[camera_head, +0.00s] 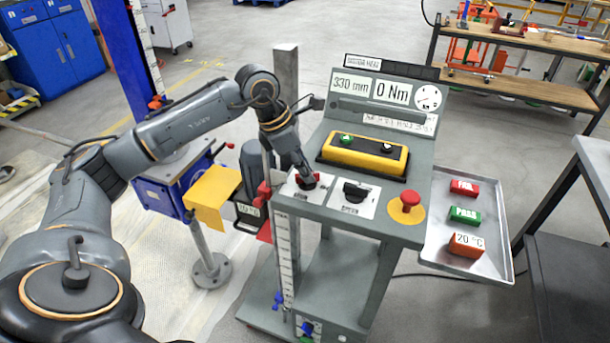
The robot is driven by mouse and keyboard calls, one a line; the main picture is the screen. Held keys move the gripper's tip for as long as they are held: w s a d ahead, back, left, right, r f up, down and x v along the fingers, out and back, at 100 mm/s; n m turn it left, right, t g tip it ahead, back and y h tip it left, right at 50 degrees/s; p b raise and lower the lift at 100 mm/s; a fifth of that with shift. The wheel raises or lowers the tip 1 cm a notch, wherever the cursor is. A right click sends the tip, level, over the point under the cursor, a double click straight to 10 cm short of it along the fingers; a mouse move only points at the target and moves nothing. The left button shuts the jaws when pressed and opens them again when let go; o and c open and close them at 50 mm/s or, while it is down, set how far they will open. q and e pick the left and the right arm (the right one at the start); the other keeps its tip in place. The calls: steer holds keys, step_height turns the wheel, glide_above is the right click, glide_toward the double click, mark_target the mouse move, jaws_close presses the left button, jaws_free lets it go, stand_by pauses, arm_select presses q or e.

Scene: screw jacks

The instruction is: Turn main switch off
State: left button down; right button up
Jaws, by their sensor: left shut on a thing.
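The control stand (335,205) is grey and stands in the middle of the view. The switch's exact angle is hard to tell. A black rotary switch (355,191) on a white plate sits to its right. My right gripper is not in view.
A red mushroom button (408,201) on a yellow disc sits at the panel's right. A yellow box (363,153) with buttons stands behind the switches. A side tray (437,246) holds red, green and orange blocks. A grey post (286,75) rises close behind my left wrist.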

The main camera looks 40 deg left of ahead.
arm_select(q)
steer(key=m+g, duration=0.1)
steer(key=m, duration=0.2)
steer(key=m+g+h+b, duration=0.1)
steer(key=m, duration=0.1)
steer(key=shift+w+a+m, duration=0.1)
steer(key=shift+w+m, duration=0.1)
steer(key=shift+m, duration=0.2)
steer(key=shift+r, duration=0.1)
stand_by(0.3)
steer(key=c, duration=1.4)
jaws_free()
steer(key=shift+o, duration=0.2)
steer(key=v, duration=1.2)
